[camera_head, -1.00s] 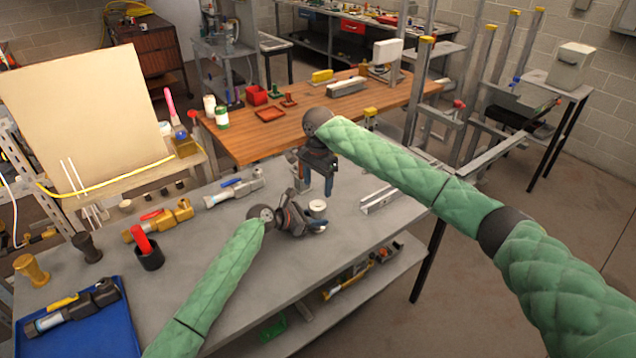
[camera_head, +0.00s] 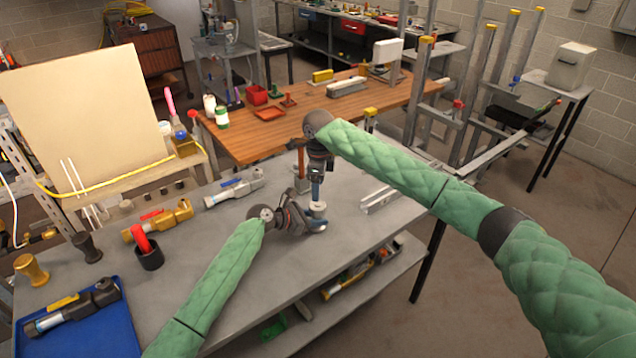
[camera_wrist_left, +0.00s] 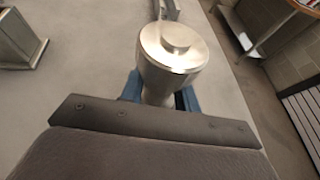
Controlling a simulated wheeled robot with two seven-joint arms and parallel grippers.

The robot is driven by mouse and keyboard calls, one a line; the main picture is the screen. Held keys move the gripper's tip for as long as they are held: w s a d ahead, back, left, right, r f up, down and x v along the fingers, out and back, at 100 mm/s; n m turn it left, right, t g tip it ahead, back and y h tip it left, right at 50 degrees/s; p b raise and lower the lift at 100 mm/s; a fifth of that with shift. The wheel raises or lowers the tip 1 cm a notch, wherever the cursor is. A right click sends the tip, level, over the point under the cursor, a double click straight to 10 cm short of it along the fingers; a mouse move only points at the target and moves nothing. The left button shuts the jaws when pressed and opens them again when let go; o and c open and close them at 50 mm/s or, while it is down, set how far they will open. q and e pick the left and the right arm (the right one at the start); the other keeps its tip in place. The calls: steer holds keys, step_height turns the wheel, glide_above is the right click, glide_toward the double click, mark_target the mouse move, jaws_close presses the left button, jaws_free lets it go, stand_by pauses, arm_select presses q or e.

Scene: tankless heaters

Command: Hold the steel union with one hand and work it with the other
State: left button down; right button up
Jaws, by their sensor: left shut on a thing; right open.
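The steel union (camera_head: 318,207) is a small pale cylinder standing upright above the grey workbench (camera_head: 270,280). In the left wrist view the union (camera_wrist_left: 172,52) has a round flat top with a raised disc and a narrower body below. My left gripper (camera_head: 314,226) is shut on that body, with a blue finger on each side (camera_wrist_left: 160,98). My right gripper (camera_head: 316,192) is open and points down just above the union. Its fingers look close to the union's top. I cannot tell whether they touch, and they do not show in the left wrist view.
A grey metal block (camera_wrist_left: 18,40) stands on the bench near the left gripper. A pale channel piece (camera_head: 378,200) lies to the right. Brass and grey valves, a black cup (camera_head: 149,258) and a blue tray (camera_head: 85,325) are at the left. The bench front is clear.

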mark_target(318, 205)
steer(key=shift+f, duration=3.65)
